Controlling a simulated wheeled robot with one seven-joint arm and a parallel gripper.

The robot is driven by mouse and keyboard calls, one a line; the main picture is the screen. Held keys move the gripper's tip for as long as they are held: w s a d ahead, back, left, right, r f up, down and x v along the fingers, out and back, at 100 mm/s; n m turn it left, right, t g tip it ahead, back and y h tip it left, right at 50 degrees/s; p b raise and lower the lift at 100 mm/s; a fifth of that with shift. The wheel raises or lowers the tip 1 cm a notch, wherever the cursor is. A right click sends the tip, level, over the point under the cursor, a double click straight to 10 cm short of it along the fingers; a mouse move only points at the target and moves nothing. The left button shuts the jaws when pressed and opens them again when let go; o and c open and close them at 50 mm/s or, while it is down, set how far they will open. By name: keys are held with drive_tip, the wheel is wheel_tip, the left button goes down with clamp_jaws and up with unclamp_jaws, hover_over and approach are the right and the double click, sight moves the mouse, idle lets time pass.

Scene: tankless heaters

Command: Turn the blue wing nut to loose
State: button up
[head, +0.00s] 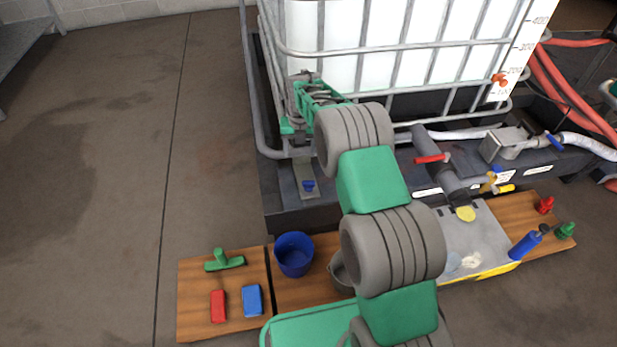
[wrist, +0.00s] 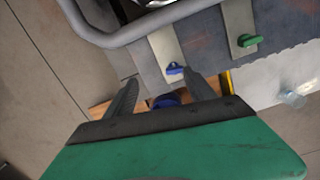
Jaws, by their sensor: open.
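The blue wing nut (head: 308,185) sits on a pale metal bracket on the dark side of the tank's base. In the wrist view the blue wing nut (wrist: 174,69) is ahead of my gripper (wrist: 161,78), between the two fingers' lines and closer to the right fingertip. My gripper is open with nothing between its fingers, and I see no contact with the nut. In the head view my gripper (head: 303,103) is partly behind my arm, beside the tank cage and above the nut; its fingertips are hard to make out.
A green wing nut (wrist: 250,40) is right of the blue one in the wrist view. A grey cage rail (wrist: 130,35) crosses close by. A blue bucket (head: 294,255), red block (head: 218,306) and blue block (head: 252,301) are on the wooden boards. Open floor lies left.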

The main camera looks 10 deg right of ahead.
drive_tip(key=s+a+m, duration=0.1)
drive_tip(key=s, duration=0.5)
drive_tip(key=m+t+h, duration=0.1)
drive_tip(key=m+t, duration=0.2)
drive_tip(key=m, duration=3.2)
approach(308, 182)
drive_tip(key=f, duration=0.1)
drive_tip(key=b+x, duration=0.4)
drive_tip(key=x, duration=0.3)
drive_tip(key=shift+w+d+f, duration=0.15)
drive_tip(key=shift+f, duration=0.05)
drive_tip(key=shift+w+f, duration=0.2)
drive_tip(key=shift+f, duration=0.05)
drive_tip(key=c, duration=1.4)
